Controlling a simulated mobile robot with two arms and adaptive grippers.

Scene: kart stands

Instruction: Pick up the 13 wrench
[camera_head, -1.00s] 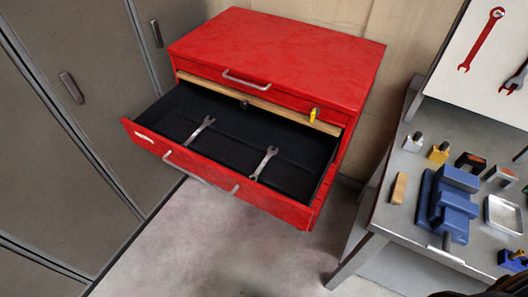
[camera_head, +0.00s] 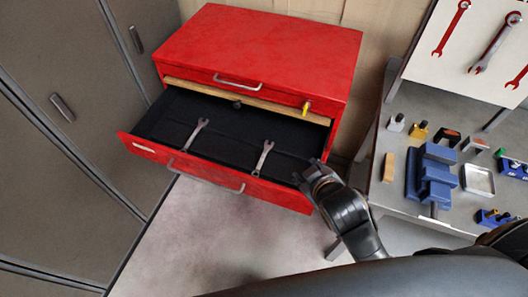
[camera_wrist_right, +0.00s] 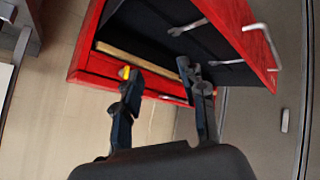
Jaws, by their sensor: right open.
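Two silver wrenches lie apart in the open black-lined drawer (camera_head: 170,152): a left wrench (camera_head: 195,136) and a right wrench (camera_head: 263,158). Size marks are too small to read, so I cannot tell which is the 13. Both also show in the right wrist view, one near the top (camera_wrist_right: 188,27) and one nearer the drawer front (camera_wrist_right: 228,62). My right gripper (camera_head: 308,172) is at the drawer's right front corner, right of the right wrench and apart from it. In the wrist view its fingers (camera_wrist_right: 158,72) are spread and empty. My left gripper is not in view.
The red cabinet (camera_head: 262,45) has a yellow key (camera_head: 306,107) in its upper drawer. A grey bench (camera_head: 395,205) with a blue vise (camera_head: 432,178) stands at the right. Wrenches hang on a white board (camera_head: 455,70). Grey lockers (camera_head: 60,60) stand at the left.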

